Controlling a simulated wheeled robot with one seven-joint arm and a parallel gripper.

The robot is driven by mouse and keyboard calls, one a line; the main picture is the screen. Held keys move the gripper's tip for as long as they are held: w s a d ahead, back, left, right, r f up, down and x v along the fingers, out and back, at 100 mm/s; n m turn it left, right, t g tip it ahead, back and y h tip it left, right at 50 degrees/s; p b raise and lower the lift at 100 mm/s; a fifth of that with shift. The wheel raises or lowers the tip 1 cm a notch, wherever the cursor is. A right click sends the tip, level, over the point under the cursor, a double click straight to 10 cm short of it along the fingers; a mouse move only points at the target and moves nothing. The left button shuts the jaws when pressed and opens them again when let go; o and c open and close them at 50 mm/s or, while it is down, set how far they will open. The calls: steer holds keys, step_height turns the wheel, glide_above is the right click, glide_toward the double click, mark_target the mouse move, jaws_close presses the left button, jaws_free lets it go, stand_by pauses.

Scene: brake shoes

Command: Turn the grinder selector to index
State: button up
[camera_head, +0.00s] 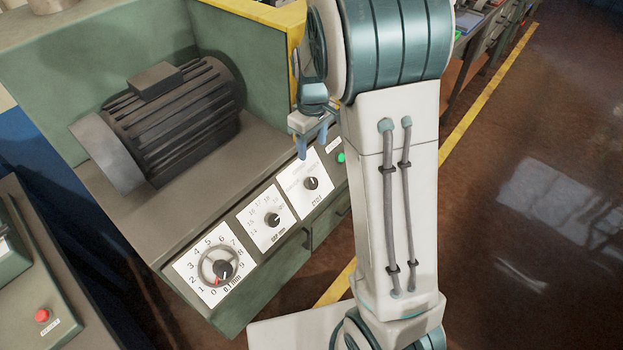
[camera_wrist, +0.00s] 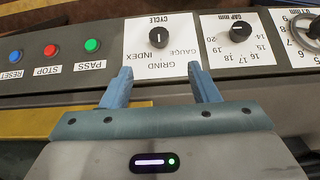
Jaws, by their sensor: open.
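The cycle selector is a small black knob on a white plate (camera_head: 290,180), the rightmost of three plates on the sloped panel in the head view. In the wrist view the knob (camera_wrist: 158,37) appears upside down, with a white pointer line running roughly up and down the picture. The words GAUGE, INDEX and GRIND are printed near it on the fingers' side; which word the line points to is hard to tell. My gripper (camera_head: 312,147) is open and empty, above the panel's far end. In the wrist view its blue fingers (camera_wrist: 160,74) stand apart, short of the knob.
A gap knob (camera_head: 273,220) and a larger dial (camera_head: 222,269) share the panel. Green pass (camera_wrist: 92,45), red stop (camera_wrist: 50,50) and blue reset (camera_wrist: 15,56) buttons lie beside the selector. A dark ribbed motor (camera_head: 170,120) sits behind the panel.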

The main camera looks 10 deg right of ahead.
mark_target(312, 180)
step_height(312, 180, down, 14)
steer(key=shift+w+f, duration=0.1)
stand_by(0.5)
steer(key=c, duration=1)
